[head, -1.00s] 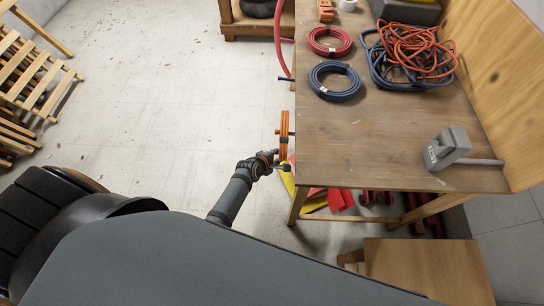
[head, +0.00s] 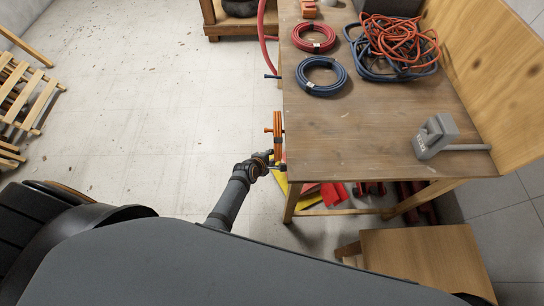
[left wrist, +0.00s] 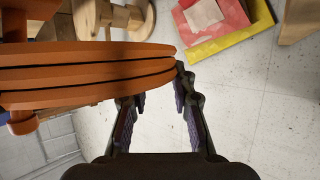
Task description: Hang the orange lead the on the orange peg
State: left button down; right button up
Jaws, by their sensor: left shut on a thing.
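The orange lead (head: 278,141) is a flat coil standing upright beside the table's left edge. It shows large in the left wrist view (left wrist: 90,72). The orange peg (head: 267,130) sticks out from the table side, and its tip shows on the coil's outer left side. The coil appears to be around the peg, but its inside is hidden from the head view. My left gripper (head: 275,160) is at the lower end of the coil. My right gripper is out of view.
A red coil (head: 313,38), a blue coil (head: 321,77) and a tangled pile of cords (head: 395,42) lie on the table (head: 370,115). A grey block with a handle (head: 434,136) sits at right. A red hose (head: 262,30) hangs farther back. A stool (head: 425,262) stands in front.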

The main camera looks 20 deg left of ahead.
pick_arm(q)
jog(key=c, duration=1.1)
grip_release()
jog(key=shift+o, duration=0.3)
jog(key=shift+s, duration=0.1)
jog(key=v, duration=1.2)
